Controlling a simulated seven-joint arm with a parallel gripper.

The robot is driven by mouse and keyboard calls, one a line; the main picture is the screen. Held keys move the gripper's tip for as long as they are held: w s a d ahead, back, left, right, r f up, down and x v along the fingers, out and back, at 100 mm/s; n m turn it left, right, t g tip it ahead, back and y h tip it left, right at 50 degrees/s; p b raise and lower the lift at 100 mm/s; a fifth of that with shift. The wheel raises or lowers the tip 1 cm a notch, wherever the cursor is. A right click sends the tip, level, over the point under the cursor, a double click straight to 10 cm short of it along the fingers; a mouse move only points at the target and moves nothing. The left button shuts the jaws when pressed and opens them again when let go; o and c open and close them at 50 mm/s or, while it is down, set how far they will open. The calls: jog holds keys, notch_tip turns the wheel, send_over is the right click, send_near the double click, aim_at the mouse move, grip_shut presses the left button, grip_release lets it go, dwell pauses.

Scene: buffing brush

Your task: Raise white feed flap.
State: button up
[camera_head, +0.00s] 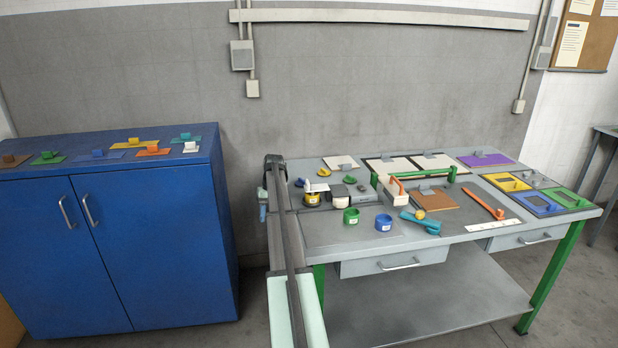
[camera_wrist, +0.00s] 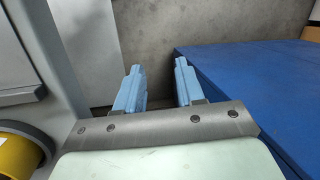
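Several white pieces show in the head view, and I cannot tell for sure which is the feed flap. Two white panels with grey knobs, a left panel (camera_head: 390,167) and a right panel (camera_head: 437,162), lie flat in dark frames at the back of the table. A smaller white plate (camera_head: 341,162) with a grey knob lies to their left. A white block (camera_head: 190,147) sits on the blue cabinet. My gripper (camera_wrist: 158,68) is open and empty, its light blue fingers apart. In the head view my gripper (camera_head: 263,204) is off the table's left edge, away from all these panels.
A green bar (camera_head: 427,174) stands before the white panels. The blue cabinet (camera_head: 150,240) is left, beyond a gap.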

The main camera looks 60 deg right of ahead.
jog(key=s+d+r+t, duration=0.1)
jog(key=s+d+r, duration=0.3)
jog(key=d+r, duration=0.8)
notch_tip(320, 180, up, 13)
jog(key=m+h, duration=0.1)
jog(key=m, duration=0.1)
send_over(316, 186)
jog(key=shift+t, duration=0.3)
jog(key=a+f, duration=0.1)
jog(key=f, duration=0.3)
jog(key=w+f, duration=0.1)
jog(key=f, duration=0.3)
jog(key=a+f, duration=0.1)
jog(key=f, duration=0.4)
jog(key=shift+w+a+f, duration=0.1)
jog(key=shift+w+a, duration=0.15)
jog(key=shift+a, duration=0.05)
jog(key=shift+c, duration=0.4)
grip_shut()
